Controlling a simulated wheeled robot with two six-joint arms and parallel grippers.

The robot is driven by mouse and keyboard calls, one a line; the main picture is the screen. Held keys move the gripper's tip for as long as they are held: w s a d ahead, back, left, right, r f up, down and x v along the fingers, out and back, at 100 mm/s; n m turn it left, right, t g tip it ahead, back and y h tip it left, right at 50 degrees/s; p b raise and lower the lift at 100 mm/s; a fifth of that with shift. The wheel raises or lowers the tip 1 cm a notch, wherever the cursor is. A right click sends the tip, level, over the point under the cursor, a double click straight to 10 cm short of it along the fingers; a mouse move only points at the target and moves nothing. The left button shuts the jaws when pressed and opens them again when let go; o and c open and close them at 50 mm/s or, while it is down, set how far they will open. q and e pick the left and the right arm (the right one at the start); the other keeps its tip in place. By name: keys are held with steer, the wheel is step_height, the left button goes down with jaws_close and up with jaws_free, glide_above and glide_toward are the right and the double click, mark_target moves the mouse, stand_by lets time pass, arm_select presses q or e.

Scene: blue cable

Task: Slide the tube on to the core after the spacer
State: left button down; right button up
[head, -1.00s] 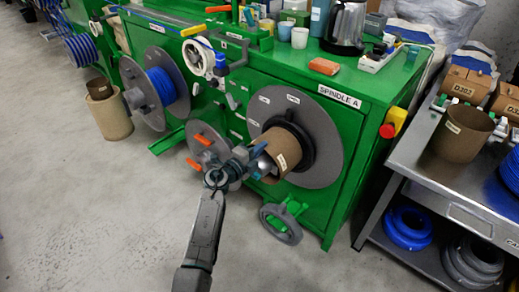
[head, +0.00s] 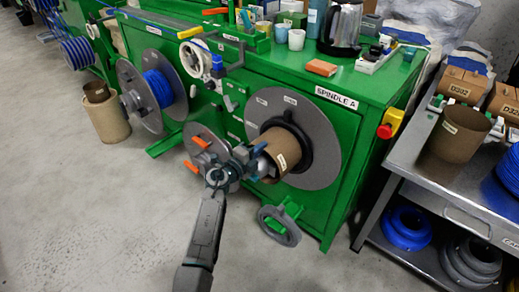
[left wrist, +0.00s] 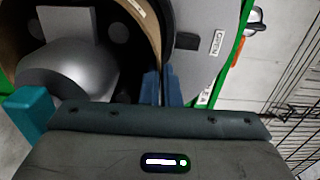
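The brown cardboard tube (head: 283,146) with a white label sits around the core of the spindle marked SPINDLE A. A black ring, probably the spacer (head: 305,139), is behind it against the grey disc (head: 325,150). The silver rounded core end (head: 262,167) shows at the tube's near mouth, and in the left wrist view (left wrist: 70,80) it lies inside the tube's rim (left wrist: 148,22). My left gripper (head: 256,150) is at the tube's near edge. Its blue fingers (left wrist: 161,88) are close together at the tube wall and look shut on it. My right gripper is out of view.
A grey handwheel (head: 279,226) sticks out low on the green machine. Orange levers (head: 196,141) are left of my gripper. A metal cart (head: 425,190) at right carries another brown tube (head: 455,134). Open floor lies in front.

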arm_select(q)
steer(key=shift+w+d+r, duration=0.15)
steer(key=shift+w, duration=0.05)
stand_by(0.8)
steer(key=shift+f, duration=0.55)
stand_by(0.4)
steer(key=c, duration=2.1)
jaws_free()
steer(key=o, duration=1)
steer(key=shift+f, duration=0.1)
steer(key=shift+s+f, duration=0.1)
steer(key=shift+f, duration=0.4)
steer(key=c, duration=0.3)
steer(key=shift+s+a+p, duration=0.4)
steer(key=shift+s+p, duration=0.1)
steer(key=shift+p, duration=0.05)
